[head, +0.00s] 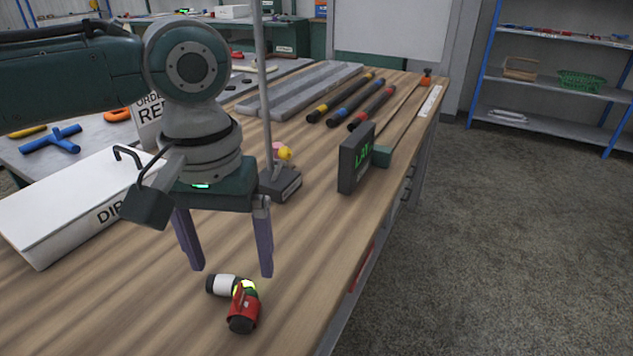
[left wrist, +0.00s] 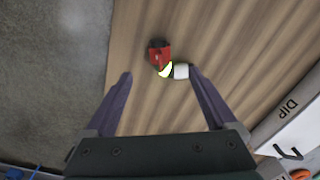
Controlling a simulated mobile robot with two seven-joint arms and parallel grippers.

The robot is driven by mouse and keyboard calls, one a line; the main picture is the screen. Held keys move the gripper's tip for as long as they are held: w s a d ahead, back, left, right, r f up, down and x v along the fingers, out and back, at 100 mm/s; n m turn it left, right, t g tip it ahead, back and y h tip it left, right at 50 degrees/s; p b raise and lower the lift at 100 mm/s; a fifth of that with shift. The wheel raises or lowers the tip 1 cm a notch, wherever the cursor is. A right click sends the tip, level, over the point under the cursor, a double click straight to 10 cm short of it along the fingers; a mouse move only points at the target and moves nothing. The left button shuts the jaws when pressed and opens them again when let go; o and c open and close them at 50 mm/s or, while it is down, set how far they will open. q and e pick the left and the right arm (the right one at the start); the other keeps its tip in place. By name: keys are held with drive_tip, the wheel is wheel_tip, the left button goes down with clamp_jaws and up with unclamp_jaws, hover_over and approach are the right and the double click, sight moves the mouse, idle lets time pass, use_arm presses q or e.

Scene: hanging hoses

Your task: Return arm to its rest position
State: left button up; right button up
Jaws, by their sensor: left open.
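My left gripper (head: 233,270) hangs above the wooden bench (head: 300,255) in the head view, fingers pointing down. Its two purple fingers are spread apart with nothing between them. A small red, white and black fitting (head: 243,303) with a bright yellow-green part lies on the bench just below and in front of the fingers. In the left wrist view the same fitting (left wrist: 160,56) lies beyond the fingertips (left wrist: 160,74), its white end close to the right finger in the picture. I cannot tell the exact height gap. My right gripper is not in view.
A white box marked DIP (head: 60,215) stands left of the gripper. A pole on a dark base (head: 282,187) and a dark display (head: 355,160) stand behind it. Several dark hoses with coloured bands (head: 350,105) lie farther back. Open floor (head: 520,240) is right of the bench.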

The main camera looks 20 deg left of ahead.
use_arm(q)
drive_tip(key=shift+r, duration=1.6)
drive_tip(key=s+d+r+m+t+h+p, duration=0.35)
drive_tip(key=s+d+m+p, duration=0.25)
drive_tip(key=s+d+p, duration=0.3)
drive_tip(key=s+a+r+y+p, duration=0.3)
drive_tip(key=s+a+r+p, duration=0.1)
drive_tip(key=s+a+r, duration=0.25)
wheel_tip(320, 180, up, 36)
drive_tip(key=p, duration=3.5)
drive_tip(key=shift+s+d, duration=0.3)
drive_tip(key=shift+d, duration=0.05)
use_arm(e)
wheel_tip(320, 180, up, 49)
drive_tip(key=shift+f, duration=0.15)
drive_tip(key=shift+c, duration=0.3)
